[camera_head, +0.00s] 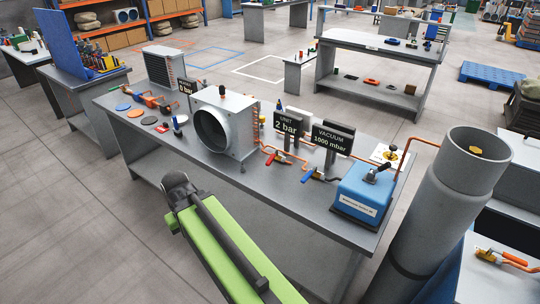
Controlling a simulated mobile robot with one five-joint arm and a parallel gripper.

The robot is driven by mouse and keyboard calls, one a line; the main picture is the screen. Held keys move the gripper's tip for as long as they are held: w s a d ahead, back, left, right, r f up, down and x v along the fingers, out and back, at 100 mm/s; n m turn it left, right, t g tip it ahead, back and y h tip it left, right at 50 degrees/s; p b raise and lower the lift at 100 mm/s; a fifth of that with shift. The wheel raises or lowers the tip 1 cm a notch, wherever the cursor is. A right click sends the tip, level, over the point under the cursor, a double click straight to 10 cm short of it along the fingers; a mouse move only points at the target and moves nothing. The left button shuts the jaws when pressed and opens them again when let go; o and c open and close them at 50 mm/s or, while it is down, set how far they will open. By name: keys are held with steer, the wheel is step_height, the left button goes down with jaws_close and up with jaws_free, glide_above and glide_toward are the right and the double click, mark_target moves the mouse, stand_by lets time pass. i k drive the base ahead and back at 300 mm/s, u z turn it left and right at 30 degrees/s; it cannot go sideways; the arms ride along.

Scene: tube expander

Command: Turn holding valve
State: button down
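A valve with a red handle (281,158) sits on the copper piping in front of the "UNIT 2 bar" display. Another valve with an orange handle (486,255) lies on a white surface at the lower right. I cannot tell which one is the holding valve. A green and dark arm link, which looks like mine, reaches up from the bottom. No gripper fingers are visible.
The grey bench (290,205) holds a fan unit (237,122), the "UNIT 2 bar" display (287,124), the vacuum display (331,138) and a blue pump (364,194). A tall grey cylinder (425,215) stands at its right end. Floor is free to the left.

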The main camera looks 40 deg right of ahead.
mark_target(269, 160)
steer(key=i, duration=1.35)
steer(key=z, duration=0.05)
